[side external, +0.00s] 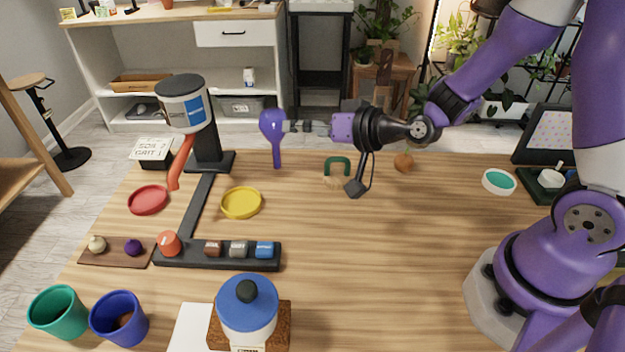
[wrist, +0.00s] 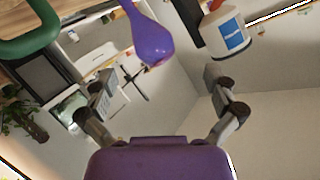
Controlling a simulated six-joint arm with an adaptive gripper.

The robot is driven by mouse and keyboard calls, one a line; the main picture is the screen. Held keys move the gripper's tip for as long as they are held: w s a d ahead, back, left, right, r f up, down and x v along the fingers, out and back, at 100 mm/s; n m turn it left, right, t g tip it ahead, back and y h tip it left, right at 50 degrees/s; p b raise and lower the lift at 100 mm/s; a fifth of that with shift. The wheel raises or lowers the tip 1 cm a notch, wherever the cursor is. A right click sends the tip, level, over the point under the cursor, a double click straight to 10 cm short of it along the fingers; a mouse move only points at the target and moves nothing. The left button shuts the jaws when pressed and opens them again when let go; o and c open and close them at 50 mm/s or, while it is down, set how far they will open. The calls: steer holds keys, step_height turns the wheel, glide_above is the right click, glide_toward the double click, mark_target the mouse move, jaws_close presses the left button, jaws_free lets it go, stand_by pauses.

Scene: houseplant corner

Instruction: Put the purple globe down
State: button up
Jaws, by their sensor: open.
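The purple globe (side external: 273,124) has a round bulb on top and a narrow stem pointing down, nearly upright over the far part of the table. Whether its stem tip touches the table or anything else I cannot tell. My gripper (side external: 298,127) is level with the bulb, to its right in the side view, fingers pointing at it. In the wrist view the globe (wrist: 152,42) shows ahead of my gripper (wrist: 162,82); the two fingers are spread wide, with clear space between them and nothing held.
A white canister (side external: 184,108) on a black stand and an orange-red piece (side external: 181,162) stand left. A green arch (side external: 338,161) is right of the globe. Yellow (side external: 241,217) and red (side external: 148,213) saucers lie nearer. The table's middle right is clear.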

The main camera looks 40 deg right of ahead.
mark_target(273, 125)
steer(key=w+f, duration=0.1)
steer(key=w, duration=0.2)
steer(key=w+f+n, duration=0.1)
steer(key=w, duration=0.2)
steer(key=w+f+n, duration=0.1)
steer(key=w, duration=0.2)
steer(key=shift+a+h, duration=0.3)
steer(key=shift+a, duration=0.1)
steer(key=c, duration=1.4)
